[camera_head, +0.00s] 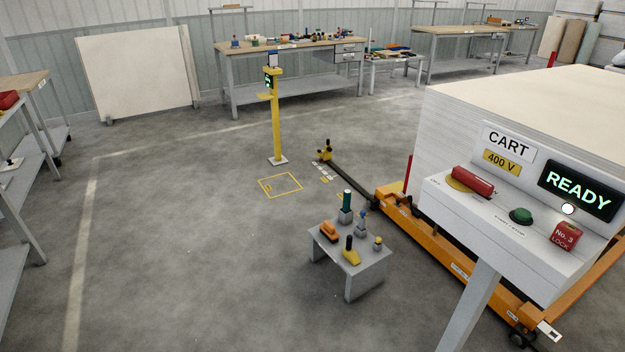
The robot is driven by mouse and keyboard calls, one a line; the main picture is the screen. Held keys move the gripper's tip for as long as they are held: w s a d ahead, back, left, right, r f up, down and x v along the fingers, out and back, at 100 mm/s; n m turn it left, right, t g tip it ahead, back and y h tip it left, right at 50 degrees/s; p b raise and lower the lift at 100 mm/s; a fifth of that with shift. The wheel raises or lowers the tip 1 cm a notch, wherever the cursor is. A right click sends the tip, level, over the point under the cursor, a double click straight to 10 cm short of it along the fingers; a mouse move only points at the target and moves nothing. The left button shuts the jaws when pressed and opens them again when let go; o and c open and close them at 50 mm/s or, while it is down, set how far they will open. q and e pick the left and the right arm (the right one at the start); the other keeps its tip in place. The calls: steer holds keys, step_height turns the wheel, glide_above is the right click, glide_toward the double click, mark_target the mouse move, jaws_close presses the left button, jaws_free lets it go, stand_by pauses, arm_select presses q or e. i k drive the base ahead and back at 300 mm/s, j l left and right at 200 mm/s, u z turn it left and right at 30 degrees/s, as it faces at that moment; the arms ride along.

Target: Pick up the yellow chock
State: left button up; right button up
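A small yellow wedge-shaped piece with a black upright handle (350,252), which looks like the yellow chock, stands at the front of a low grey table (366,277) in the head view. Nothing touches it from above. An orange piece (329,231) sits to its left on the same table, and a small grey piece with a yellow top (378,243) stands to its right. Neither of my grippers shows in the head view.
Green-topped (347,202) and blue-topped (362,222) pieces stand behind the chock. An orange-framed cart (433,244) with a READY panel (579,190) fills the right. A yellow post (278,120) stands behind a yellow floor square (281,196). The floor left of the table is clear.

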mark_target(350, 255)
steer(key=i+j, duration=0.1)
steer(key=i, duration=1.35)
